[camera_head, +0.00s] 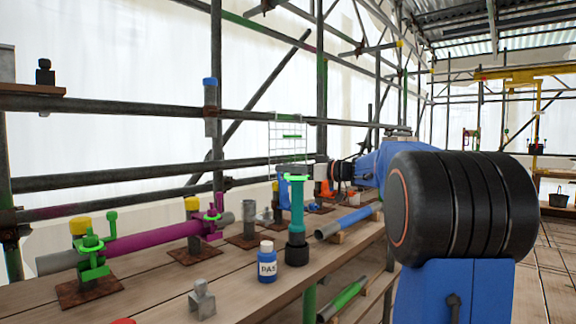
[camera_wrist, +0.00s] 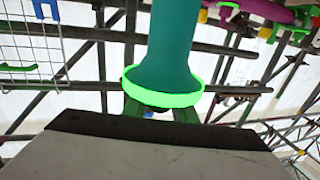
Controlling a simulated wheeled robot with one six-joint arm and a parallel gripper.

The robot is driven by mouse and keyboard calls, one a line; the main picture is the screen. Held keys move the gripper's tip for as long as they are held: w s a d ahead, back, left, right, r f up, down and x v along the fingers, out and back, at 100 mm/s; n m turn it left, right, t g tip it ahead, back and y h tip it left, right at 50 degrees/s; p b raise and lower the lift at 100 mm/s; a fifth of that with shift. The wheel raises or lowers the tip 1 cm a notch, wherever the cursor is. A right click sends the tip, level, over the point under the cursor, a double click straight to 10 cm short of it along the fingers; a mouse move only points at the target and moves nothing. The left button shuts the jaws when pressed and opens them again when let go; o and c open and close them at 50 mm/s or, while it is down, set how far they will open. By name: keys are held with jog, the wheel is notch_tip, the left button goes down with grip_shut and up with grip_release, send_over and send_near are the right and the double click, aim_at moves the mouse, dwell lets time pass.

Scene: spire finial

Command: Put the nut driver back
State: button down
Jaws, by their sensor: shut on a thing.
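The nut driver appears to be the teal upright tool (camera_head: 297,212), with a bright green collar near its top and a black lower end. In the head view the black end is at the plank bench (camera_head: 230,275); I cannot tell whether it touches. My gripper (camera_head: 292,172) is shut on the tool's upper end, at the green collar. In the wrist view the teal body (camera_wrist: 168,50) and bright green collar (camera_wrist: 165,98) stand just beyond the fingers (camera_wrist: 160,113). The collar and body partly hide the fingertips.
A blue bottle (camera_head: 267,264) stands close left of the tool, with a metal block (camera_head: 202,300) nearer. A magenta tube (camera_head: 155,237) lies on stands at left. A blue-grey pipe (camera_head: 345,222) lies at right. A wire grid (camera_head: 288,133) hangs behind.

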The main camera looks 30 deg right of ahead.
notch_tip(320, 180, down, 6)
dwell(1.1)
jog(key=c, duration=0.8)
grip_release()
jog(key=shift+f, duration=0.1)
jog(key=shift+o, duration=0.2)
jog(key=shift+f, duration=0.6)
jog(key=v, duration=0.9)
dwell(0.8)
dwell(0.8)
